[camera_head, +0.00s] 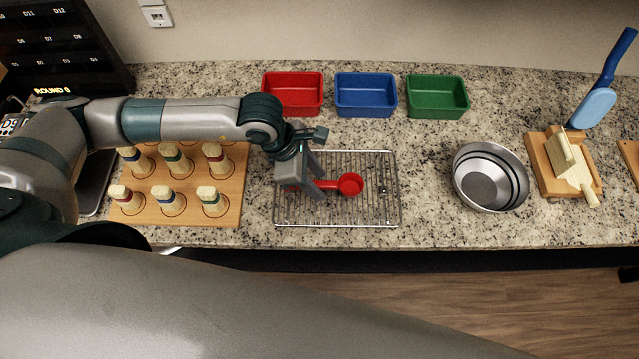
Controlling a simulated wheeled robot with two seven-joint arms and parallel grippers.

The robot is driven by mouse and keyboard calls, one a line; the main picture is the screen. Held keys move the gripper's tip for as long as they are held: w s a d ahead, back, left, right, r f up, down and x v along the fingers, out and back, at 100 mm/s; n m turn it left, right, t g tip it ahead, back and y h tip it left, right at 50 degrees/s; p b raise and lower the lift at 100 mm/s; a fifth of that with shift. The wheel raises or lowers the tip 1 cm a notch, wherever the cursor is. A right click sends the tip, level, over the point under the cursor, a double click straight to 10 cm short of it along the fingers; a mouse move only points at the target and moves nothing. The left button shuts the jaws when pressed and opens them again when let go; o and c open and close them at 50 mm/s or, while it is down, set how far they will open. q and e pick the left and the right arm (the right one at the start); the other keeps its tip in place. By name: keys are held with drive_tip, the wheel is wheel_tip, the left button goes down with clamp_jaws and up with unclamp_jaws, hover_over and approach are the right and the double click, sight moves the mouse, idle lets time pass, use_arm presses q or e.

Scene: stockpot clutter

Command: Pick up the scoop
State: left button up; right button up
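The red scoop (350,184) lies over the wire rack, its round bowl to the right and its handle running left under my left gripper. My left gripper (314,184) is over the handle, with its fingers pointing down around it. The fingers hide part of the handle, and I cannot tell whether they are closed on it. The scoop seems to be at rack level. My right gripper is not in view.
The wire rack (365,215) lies on the granite counter. Red (293,103), blue (365,104) and green (437,105) bins stand behind it. A wooden board (228,212) with several pegs is left. A metal bowl (490,177) and a wooden block with tools (546,166) are right.

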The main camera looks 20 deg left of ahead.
sight(320, 184)
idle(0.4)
use_arm(q)
clamp_jaws()
drive_tip(key=shift+r+p, duration=0.4)
drive_tip(key=shift+p, duration=0.3)
drive_tip(key=r+b, duration=0.1)
drive_tip(key=r, duration=0.1)
drive_tip(key=d+r+b, duration=0.1)
drive_tip(key=b, duration=0.1)
drive_tip(key=shift+r, duration=0.4)
drive_tip(key=d+r+b, duration=0.4)
drive_tip(key=d+r, duration=0.2)
drive_tip(key=d, duration=0.4)
drive_tip(key=shift+s+d+r+b, duration=0.25)
drive_tip(key=shift+d+r+b, duration=0.05)
drive_tip(key=shift+d+r, duration=0.1)
